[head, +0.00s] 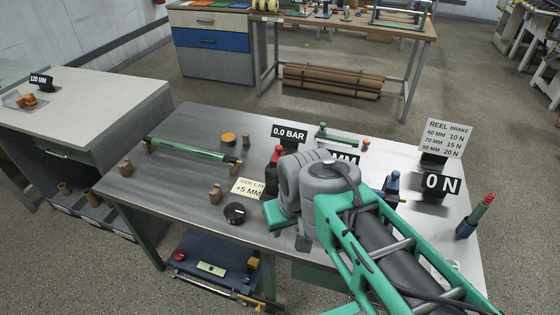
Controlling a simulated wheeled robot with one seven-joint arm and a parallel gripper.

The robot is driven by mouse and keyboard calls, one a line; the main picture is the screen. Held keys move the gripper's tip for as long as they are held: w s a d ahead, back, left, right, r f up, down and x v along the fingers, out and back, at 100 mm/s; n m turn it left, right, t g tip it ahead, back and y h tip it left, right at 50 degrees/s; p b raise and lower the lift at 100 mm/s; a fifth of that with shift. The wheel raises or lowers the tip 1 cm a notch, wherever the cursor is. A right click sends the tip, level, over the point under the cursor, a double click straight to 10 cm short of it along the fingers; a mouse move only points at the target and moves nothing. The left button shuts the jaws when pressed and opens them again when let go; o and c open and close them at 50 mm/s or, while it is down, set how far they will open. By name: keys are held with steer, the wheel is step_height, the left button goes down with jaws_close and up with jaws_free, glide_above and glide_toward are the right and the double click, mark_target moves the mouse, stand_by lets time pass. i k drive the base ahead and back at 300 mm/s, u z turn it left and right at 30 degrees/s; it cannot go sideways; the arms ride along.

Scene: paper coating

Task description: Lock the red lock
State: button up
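A small red piece (276,154) stands on the steel table, just left of my arm's grey joint. It may be the red lock, but it is too small and partly covered to be sure. A dark part sits below it. My green and grey arm reaches in from the lower right and covers the middle of the table. My gripper is not clearly visible; its fingers seem hidden by or merged with the arm links. I cannot see anything held. Another red-topped upright piece (483,208) stands in a dark holder at the table's right edge.
The steel table (180,185) holds a green bar (188,149) on wooden posts, a black knob (236,213), a "0.0 BAR" sign (289,134), a "0 N" sign (441,185) and a reel brake card (446,137).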

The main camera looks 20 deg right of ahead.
mark_target(279, 152)
steer(key=z, duration=0.25)
steer(key=i, duration=0.25)
steer(key=z, duration=0.8)
steer(key=k, duration=0.85)
steer(key=u, duration=0.55)
steer(key=i, duration=1)
